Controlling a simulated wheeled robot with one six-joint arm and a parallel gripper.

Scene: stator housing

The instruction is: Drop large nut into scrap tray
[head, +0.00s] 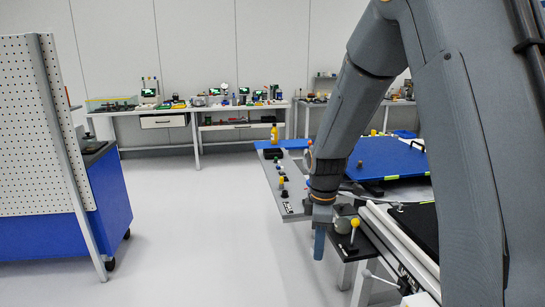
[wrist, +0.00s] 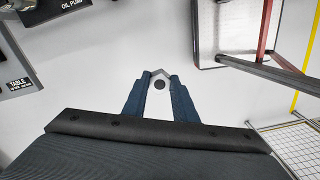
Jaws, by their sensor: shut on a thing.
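My gripper (wrist: 159,80) is shut on the large nut (wrist: 160,75), a pale grey six-sided piece with a dark round hole. The nut sits between the tips of the two dark blue fingers, with the pale floor beyond. In the head view my gripper (head: 319,246) hangs fingers down, left of the bench; the nut cannot be made out there. No tray in view is labelled as the scrap tray. A shiny metal box or tray (wrist: 233,48) lies at the upper right of the wrist view, apart from my gripper; I cannot tell if it is the scrap tray.
A wire rack (wrist: 295,150) is at lower right. A grey bench (head: 290,205) with small parts and a blue-topped table (head: 390,160) stand near my arm. Open floor (head: 200,220) lies left.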

